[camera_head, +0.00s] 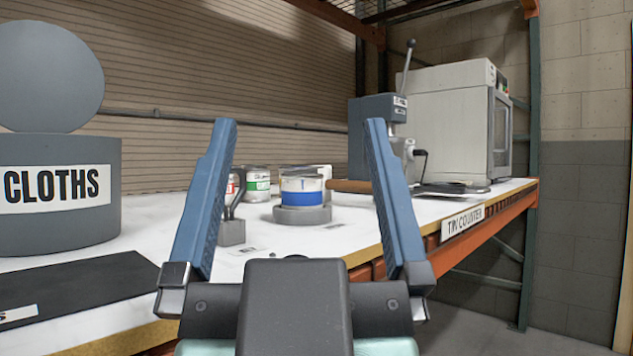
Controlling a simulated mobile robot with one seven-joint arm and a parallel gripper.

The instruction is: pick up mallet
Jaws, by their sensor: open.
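My gripper (300,124) is open and empty, its two blue fingers spread wide and pointing away over the white counter. A brown wooden handle (350,186), apparently the mallet's, lies beyond the fingers, just right of a blue-and-white can. Its right end passes behind my right finger. The mallet's head cannot be made out clearly; a pale shape behind the can may be part of it. The handle shows between the fingers, nearer the right one, and is not touched as far as I can tell.
The blue-banded can (302,190) stands on a grey round base (302,215). A green-labelled can (257,183) and a small grey holder (231,232) are left of it. A grey CLOTHS bin (60,225) stands left. A crank machine (378,120) and white cabinet (450,120) stand right.

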